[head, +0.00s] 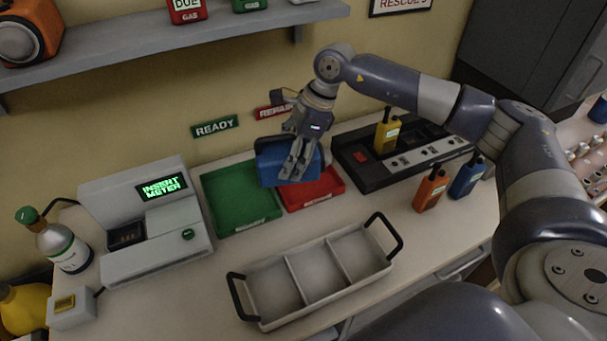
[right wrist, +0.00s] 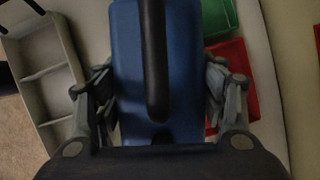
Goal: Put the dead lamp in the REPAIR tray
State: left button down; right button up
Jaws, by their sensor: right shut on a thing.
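A blue lamp with a black handle (head: 271,165) is held in my right gripper (head: 293,168), over the back-left part of the red tray (head: 325,188). The head view does not show clearly whether its underside touches the tray. In the right wrist view the blue lamp (right wrist: 128,60) sits between the two fingers, its black handle running down the middle. The red tray also shows there at right (right wrist: 237,95). A red sign (head: 271,111) on the wall behind is partly hidden by my wrist. My left gripper is out of view.
A green tray (head: 246,221) under the READY sign (head: 214,126) adjoins the red one. A grey three-compartment carrier (head: 293,303) stands empty in front. A black charger panel with a yellow radio (head: 386,137) is at right. The INSERT METER device (head: 160,262) is left.

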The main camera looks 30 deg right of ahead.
jog(key=w+d+m+t+h+p, duration=0.1)
jog(key=w+d+m+t+h, duration=0.2)
jog(key=w+d+m, duration=0.55)
jog(key=s+f+p, duration=0.1)
jog(key=f, duration=0.2)
jog(key=s+a+f+m+p, duration=0.1)
jog(key=f, duration=0.2)
jog(key=a+f+m+p, duration=0.1)
jog(key=f, duration=0.2)
jog(key=shift+s+a+f, duration=0.1)
jog(key=shift+s+a, duration=0.1)
jog(key=shift+s, duration=0.2)
jog(key=shift+w+f, duration=0.1)
jog(key=shift+f, duration=0.2)
jog(key=o, duration=1.5)
jog(key=shift+f, duration=0.1)
jog(key=shift+o, duration=0.2)
